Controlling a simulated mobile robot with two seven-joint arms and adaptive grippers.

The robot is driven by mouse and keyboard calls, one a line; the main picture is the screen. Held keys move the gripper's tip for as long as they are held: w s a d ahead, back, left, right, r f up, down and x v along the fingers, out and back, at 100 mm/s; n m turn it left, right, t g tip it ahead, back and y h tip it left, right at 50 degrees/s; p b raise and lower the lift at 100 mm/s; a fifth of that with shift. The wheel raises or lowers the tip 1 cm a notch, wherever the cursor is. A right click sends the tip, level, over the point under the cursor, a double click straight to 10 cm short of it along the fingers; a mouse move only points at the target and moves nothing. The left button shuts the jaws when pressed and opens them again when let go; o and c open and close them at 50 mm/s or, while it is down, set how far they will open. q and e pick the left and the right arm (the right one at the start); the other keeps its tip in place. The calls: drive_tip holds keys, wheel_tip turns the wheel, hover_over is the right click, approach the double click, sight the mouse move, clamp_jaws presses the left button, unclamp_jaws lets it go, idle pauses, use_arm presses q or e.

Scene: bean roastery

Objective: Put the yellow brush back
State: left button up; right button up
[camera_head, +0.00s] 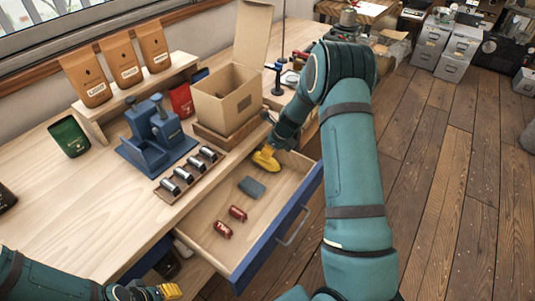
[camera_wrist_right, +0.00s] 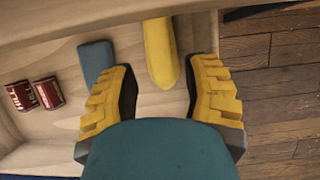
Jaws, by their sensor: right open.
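The yellow brush (camera_wrist_right: 160,52) shows in the right wrist view as a long rounded yellow piece in the open drawer (camera_wrist_right: 120,22). My right gripper (camera_wrist_right: 160,88) is open, with the brush's near end between and just beyond its fingertips. No contact is visible. In the head view my right gripper (camera_head: 265,160) is down inside the far end of the drawer (camera_head: 217,248); its yellow fingers and the brush are hard to tell apart there. My left gripper (camera_head: 168,291) is at the bottom left edge, away from the drawer; its opening is unclear.
On the worktop stand a blue press-like stand (camera_head: 155,140), a rack of metal-capped pieces (camera_head: 188,172), an open cardboard box (camera_head: 228,98) and brown bags (camera_head: 120,62).

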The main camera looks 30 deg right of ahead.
drive_tip(key=a+p+v, duration=0.1)
drive_tip(key=v, duration=0.5)
drive_tip(key=shift+d, duration=0.45)
drive_tip(key=shift+r, duration=0.1)
